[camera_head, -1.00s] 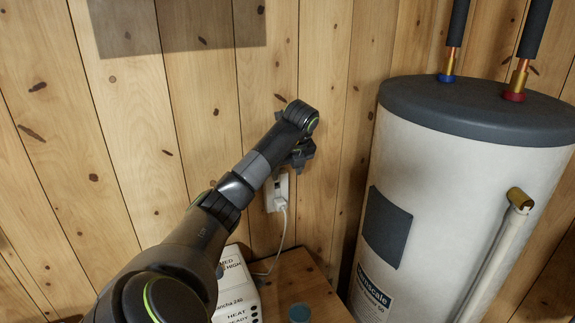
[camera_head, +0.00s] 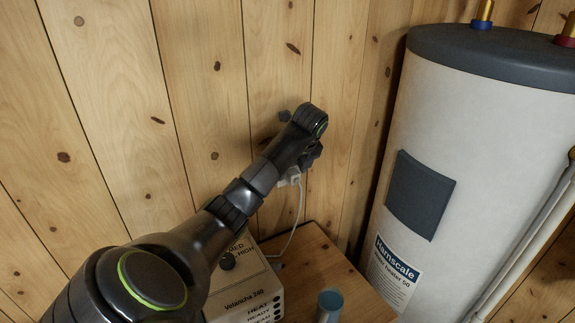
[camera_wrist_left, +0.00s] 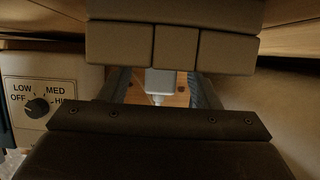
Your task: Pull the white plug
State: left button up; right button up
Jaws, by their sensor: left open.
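The white plug (camera_head: 292,179) sits at the wooden wall, with a white cord hanging down from it. In the head view my left gripper (camera_head: 302,165) is right at the plug and hides its upper part and most of the outlet. In the left wrist view the plug (camera_wrist_left: 160,82) appears between the two dark fingers of my left gripper (camera_wrist_left: 161,90). The fingers are apart, with gaps on both sides of the plug. Part of the plug is hidden behind the gripper body. My right gripper is not in view.
A white steam box (camera_head: 250,287) with a dial stands below my arm on a wooden table (camera_head: 325,262). A blue-topped cup (camera_head: 330,302) stands near the table's front. A large white water heater (camera_head: 440,135) with a dark top stands to the right.

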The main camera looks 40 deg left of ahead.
pick_arm(q)
jog(key=shift+d+r, duration=0.1)
jog(key=shift+d, duration=0.1)
jog(key=shift+c, duration=0.8)
jog(key=c, duration=0.9)
jog(key=shift+a, duration=0.1)
jog(key=shift+c, duration=0.6)
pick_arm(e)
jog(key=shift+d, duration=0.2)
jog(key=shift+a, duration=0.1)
